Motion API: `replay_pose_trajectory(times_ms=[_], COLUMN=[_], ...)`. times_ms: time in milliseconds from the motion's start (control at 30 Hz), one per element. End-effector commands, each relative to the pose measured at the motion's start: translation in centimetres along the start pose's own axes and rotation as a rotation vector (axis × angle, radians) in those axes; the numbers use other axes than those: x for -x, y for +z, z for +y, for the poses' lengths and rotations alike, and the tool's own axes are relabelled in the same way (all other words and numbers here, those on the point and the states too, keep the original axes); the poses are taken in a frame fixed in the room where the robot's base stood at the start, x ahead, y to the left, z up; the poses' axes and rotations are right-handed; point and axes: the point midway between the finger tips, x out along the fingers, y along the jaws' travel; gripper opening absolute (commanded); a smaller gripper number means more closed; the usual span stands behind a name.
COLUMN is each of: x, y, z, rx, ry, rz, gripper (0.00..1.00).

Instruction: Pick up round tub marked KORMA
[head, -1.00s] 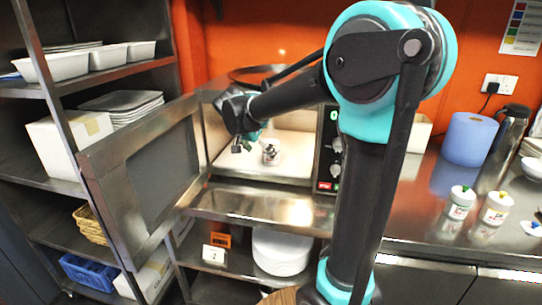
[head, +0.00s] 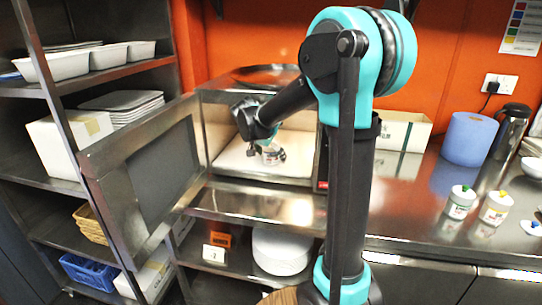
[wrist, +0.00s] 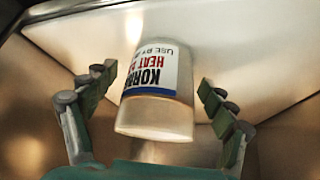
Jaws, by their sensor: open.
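The round tub marked KORMA (wrist: 155,108) is a pale tub with a white and blue label reading KORMA, HEAT and USE BY. It is inside the open microwave-like oven (head: 258,180), on its light floor. In the head view the tub (head: 270,154) is partly covered by my gripper (head: 266,148). In the wrist view my gripper (wrist: 157,85) is open, with green-padded fingers on the left and right of the tub. A gap shows on each side, so neither finger appears to touch it.
The oven door (head: 150,170) stands open on the left, beside the shelf rack. Two lidded tubs, one green-topped (head: 460,203) and one yellow-topped (head: 496,208), stand on the counter at right. A blue roll (head: 469,139) and a flask (head: 511,138) are behind them.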

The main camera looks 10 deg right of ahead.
Motion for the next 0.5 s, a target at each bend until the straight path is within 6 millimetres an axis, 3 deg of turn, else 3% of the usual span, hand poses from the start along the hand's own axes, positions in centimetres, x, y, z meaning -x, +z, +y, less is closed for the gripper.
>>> replay_pose_trajectory(times_ms=[67, 500], x=[0.01, 0.03], y=[0.01, 0.01], z=[-0.01, 0.00], rx=[0.000, 0.000], ry=[0.000, 0.000], rz=[0.000, 0.000], gripper=[0.80, 0.26])
